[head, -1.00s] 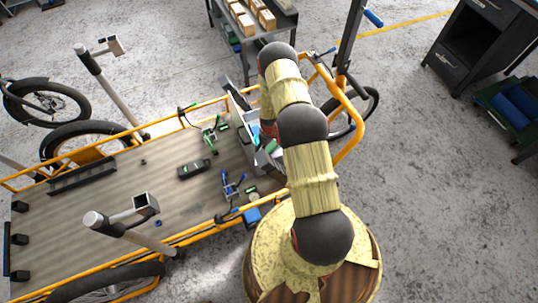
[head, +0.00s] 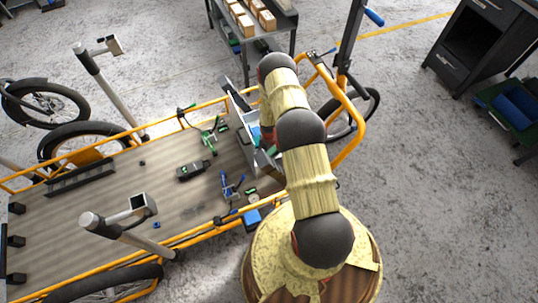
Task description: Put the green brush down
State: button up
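I cannot make out a brush for certain. A small green piece (head: 271,151) shows at the open grey box (head: 247,136) on the cargo bike's deck, right beside my arm; it may be part of the green brush. My arm rises from the bottom of the head view, and its upper links cover the right part of the box. My gripper is hidden behind these links, so its fingers and anything in them do not show.
On the wooden deck (head: 110,195) lie a green clamp (head: 210,137), a dark tool (head: 192,171) and a blue clamp (head: 232,186). The deck's left half is largely clear. Orange rails (head: 185,240) edge it. A shelf with cartons (head: 240,18) stands behind.

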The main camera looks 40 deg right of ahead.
aim_at(269, 154)
dwell(0.3)
notch_tip(269, 154, up, 12)
jog(key=p, duration=0.4)
jog(key=shift+r, duration=0.15)
dwell(0.4)
